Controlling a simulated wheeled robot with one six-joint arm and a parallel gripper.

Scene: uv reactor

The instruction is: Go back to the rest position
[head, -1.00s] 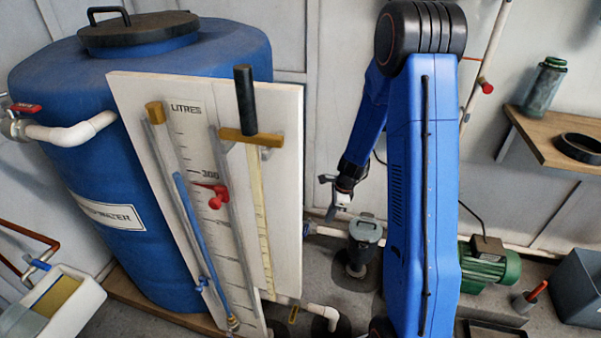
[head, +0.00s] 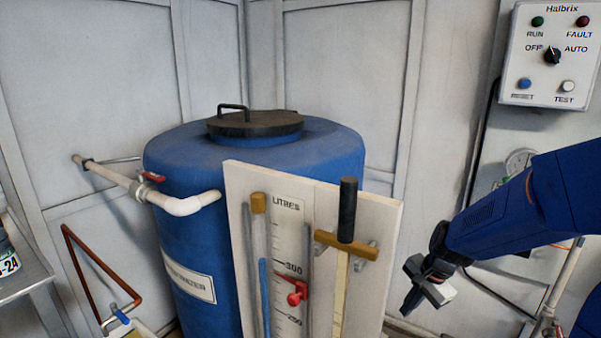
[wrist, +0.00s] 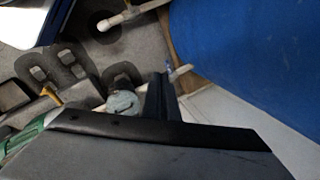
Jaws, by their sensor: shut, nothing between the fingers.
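My gripper (head: 413,290) hangs at the lower right of the head view, at the end of my blue arm. It is shut and empty, in the air to the right of the white gauge board (head: 383,237), and looks apart from it. In the wrist view a dark part of my gripper (wrist: 160,100) juts up over the floor, and a wide grey and black piece of mine fills the bottom. The blue tank (head: 190,250) stands behind the board; it also shows at the upper right of the wrist view (wrist: 250,60).
A control box (head: 552,85) with a knob and buttons is on the wall at upper right. A white pipe with a red-handled valve (head: 150,177) enters the tank from the left. A metal bench (head: 30,268) stands at far left. The wrist view shows a grey-green pump part (wrist: 122,102) below.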

